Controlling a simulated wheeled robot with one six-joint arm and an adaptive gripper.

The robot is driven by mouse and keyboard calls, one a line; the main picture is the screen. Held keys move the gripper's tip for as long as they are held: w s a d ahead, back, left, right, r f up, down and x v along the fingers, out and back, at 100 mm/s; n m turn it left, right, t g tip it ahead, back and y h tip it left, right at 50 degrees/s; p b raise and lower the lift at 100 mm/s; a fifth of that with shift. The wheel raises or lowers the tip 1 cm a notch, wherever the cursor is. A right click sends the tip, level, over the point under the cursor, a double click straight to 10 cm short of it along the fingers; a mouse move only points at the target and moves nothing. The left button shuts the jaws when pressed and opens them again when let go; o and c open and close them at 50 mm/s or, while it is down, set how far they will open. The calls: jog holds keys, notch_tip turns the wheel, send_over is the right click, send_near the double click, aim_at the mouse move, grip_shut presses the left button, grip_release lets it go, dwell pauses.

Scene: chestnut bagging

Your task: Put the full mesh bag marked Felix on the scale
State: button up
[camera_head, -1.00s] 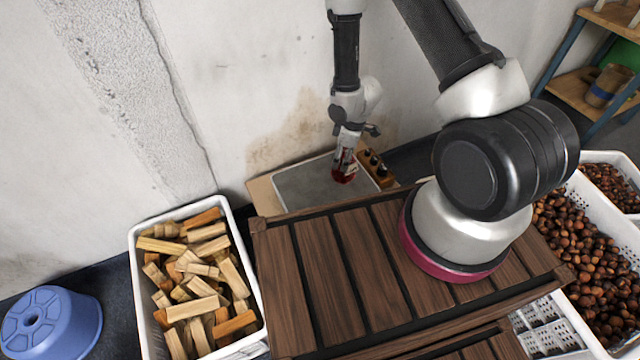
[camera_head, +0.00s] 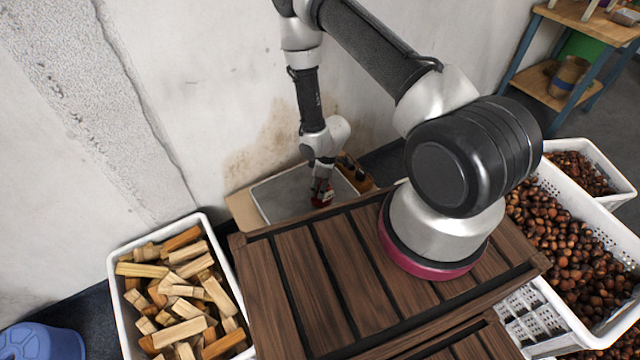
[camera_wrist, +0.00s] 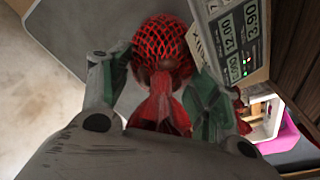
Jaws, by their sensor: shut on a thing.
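The red mesh bag (camera_wrist: 165,50) is filled with dark round contents and has a gathered red neck. My gripper (camera_wrist: 160,82) is shut on this neck, one finger on each side. A pale tag (camera_wrist: 197,42) beside the bag shows a few letters at an angle; I cannot read the whole name. In the head view, the gripper (camera_head: 322,184) points down with the red bag (camera_head: 321,198) below it, by the near right part of the scale's grey plate (camera_head: 280,194). The scale's lit number display (camera_wrist: 238,38) is close to the bag. I cannot tell whether the bag touches the plate.
A slatted wooden table (camera_head: 300,275) stands in front of the scale, its edge close to the bag. A crate of firewood (camera_head: 118,293) is at left, a crate of chestnuts (camera_head: 606,240) at right. The wall is behind.

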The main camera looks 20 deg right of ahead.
jog(key=o, duration=1.6)
jog(key=shift+f, duration=0.1)
jog(key=shift+o, duration=0.2)
jog(key=r, duration=0.4)
jog(key=d+r, duration=0.1)
jog(key=r, duration=0.3)
jog(key=s+r, duration=0.1)
jog(key=r, duration=0.3)
jog(key=shift+d+r, duration=0.15)
jog(key=shift+d, duration=0.1)
jog(key=w+d+r+m+t+h, duration=0.15)
jog(key=d+r, duration=0.25)
jog(key=r, duration=1)
jog(key=d+r+m+t+h, duration=0.1)
jog(key=d+r+m, duration=0.2)
jog(key=r, duration=1)
jog(key=s+d+r+m, duration=0.35)
jog(key=s+r, duration=0.65)
jog(key=r, duration=0.4)
jog(key=s+r+m, duration=0.3)
jog(key=s+r, duration=0.3)
jog(key=s, duration=0.6)
jog(key=shift+s+a+t+y, duration=0.2)
jog(key=shift+a+t+y, duration=0.15)
jog(key=shift+a+y, duration=0.1)
